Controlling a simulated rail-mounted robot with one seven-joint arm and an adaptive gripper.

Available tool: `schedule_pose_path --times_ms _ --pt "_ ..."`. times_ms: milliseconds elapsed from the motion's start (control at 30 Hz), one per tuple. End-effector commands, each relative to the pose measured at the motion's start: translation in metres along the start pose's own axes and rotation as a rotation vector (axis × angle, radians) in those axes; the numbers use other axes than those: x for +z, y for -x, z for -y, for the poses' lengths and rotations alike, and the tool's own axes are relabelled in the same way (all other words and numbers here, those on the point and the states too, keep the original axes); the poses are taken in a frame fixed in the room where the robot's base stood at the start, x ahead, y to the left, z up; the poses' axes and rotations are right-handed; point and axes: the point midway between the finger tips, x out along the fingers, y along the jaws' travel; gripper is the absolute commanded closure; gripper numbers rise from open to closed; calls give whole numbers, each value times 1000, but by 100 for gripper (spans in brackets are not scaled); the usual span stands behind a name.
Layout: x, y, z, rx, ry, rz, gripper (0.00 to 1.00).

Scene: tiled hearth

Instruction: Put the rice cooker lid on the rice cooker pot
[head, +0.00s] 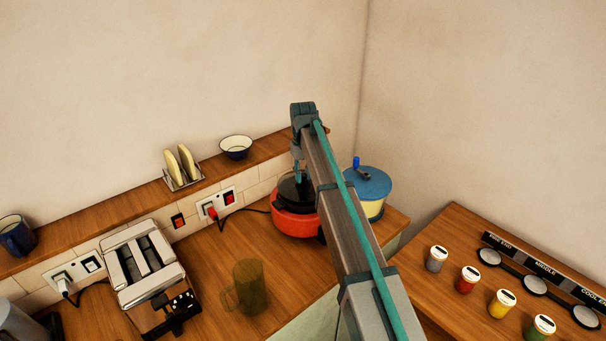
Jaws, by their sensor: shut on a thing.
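The red rice cooker pot (291,223) stands on the wooden counter near the back corner. The dark rice cooker lid (291,190) is at the pot's top opening; I cannot tell whether it rests on the rim or hangs just above it. My gripper (298,178) points down over the pot and is shut on the lid. My arm crosses in front and hides the right side of the pot and lid.
A blue-lidded container (369,184) stands close to the right of the pot. An amber mug (249,286) and a toaster (146,268) are to the left. A shelf behind holds a bowl (236,149) and a toast rack (184,182).

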Motion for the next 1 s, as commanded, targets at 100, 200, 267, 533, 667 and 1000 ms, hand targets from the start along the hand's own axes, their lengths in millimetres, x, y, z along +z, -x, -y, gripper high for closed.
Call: schedule_pose_path --times_ms 100,200,267,533,667,1000 --pt "0 0 0 0 0 0 100" --pt "0 -1 0 0 0 0 100" --pt "0 -2 0 0 0 0 100" --pt "0 -8 0 0 0 0 100" --pt "0 -11 0 0 0 0 100" --pt "0 -19 0 0 0 0 100"
